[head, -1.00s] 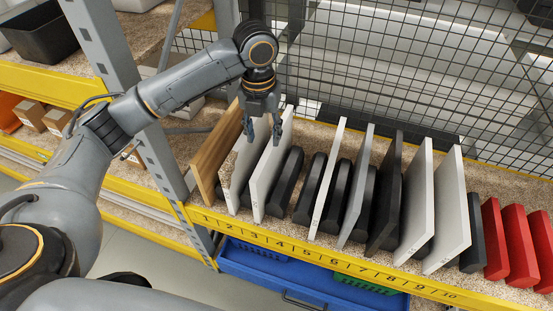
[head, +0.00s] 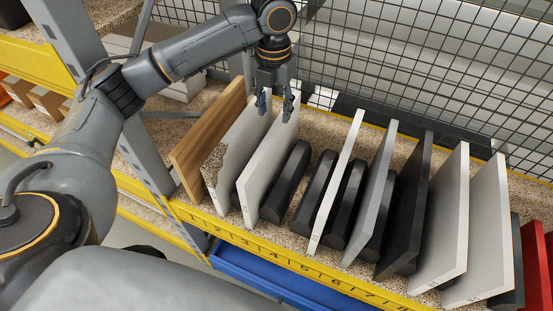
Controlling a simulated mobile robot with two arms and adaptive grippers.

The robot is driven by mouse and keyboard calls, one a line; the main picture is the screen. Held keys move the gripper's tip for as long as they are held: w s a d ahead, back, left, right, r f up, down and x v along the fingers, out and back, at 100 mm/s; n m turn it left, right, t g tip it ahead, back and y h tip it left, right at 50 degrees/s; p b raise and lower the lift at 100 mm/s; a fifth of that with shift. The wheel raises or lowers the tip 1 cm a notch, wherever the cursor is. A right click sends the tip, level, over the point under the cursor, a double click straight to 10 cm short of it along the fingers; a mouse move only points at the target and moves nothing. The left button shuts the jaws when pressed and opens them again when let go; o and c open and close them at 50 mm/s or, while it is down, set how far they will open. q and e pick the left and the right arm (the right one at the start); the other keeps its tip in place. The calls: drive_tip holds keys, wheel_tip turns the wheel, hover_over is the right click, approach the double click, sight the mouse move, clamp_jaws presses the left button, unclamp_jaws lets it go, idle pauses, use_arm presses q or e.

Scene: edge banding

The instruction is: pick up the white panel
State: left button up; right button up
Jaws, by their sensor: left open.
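Several upright panels stand in a row on the shelf, and more than one is white, so I cannot tell which one is meant. A white panel with a chipped, speckled left edge (head: 236,150) stands beside the wooden board, and a plain white panel (head: 262,165) stands right of it. My left gripper (head: 275,108) is open, fingers pointing down, over the upper back ends of these two panels. Its fingers overlap their top edges in the picture; I cannot tell whether they touch. My right gripper is out of view.
The wooden board (head: 205,145) stands at the left end by the grey rack post (head: 105,85). Black dividers (head: 287,182), a narrow white panel (head: 335,182), and grey, dark and wider white panels (head: 444,220) follow rightwards. Wire mesh (head: 400,60) closes the back.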

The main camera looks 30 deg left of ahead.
sight(274, 132)
use_arm(q)
drive_tip(key=f, duration=0.2)
drive_tip(key=f+p, duration=0.1)
drive_tip(key=f, duration=0.3)
drive_tip(key=shift+s+f, duration=0.3)
drive_tip(key=shift+f, duration=0.1)
drive_tip(key=shift+w+f+p, duration=0.2)
drive_tip(key=shift+f+p, duration=0.3)
drive_tip(key=shift+f, duration=0.05)
drive_tip(key=f, duration=0.1)
drive_tip(key=f+p, duration=0.1)
drive_tip(key=f, duration=0.1)
drive_tip(key=shift+w+a+f+p, duration=0.15)
drive_tip(key=shift+a+f+p, duration=0.1)
drive_tip(key=shift+p, duration=0.1)
drive_tip(key=shift+f, duration=0.6)
clamp_jaws()
drive_tip(key=shift+w+r, duration=0.15)
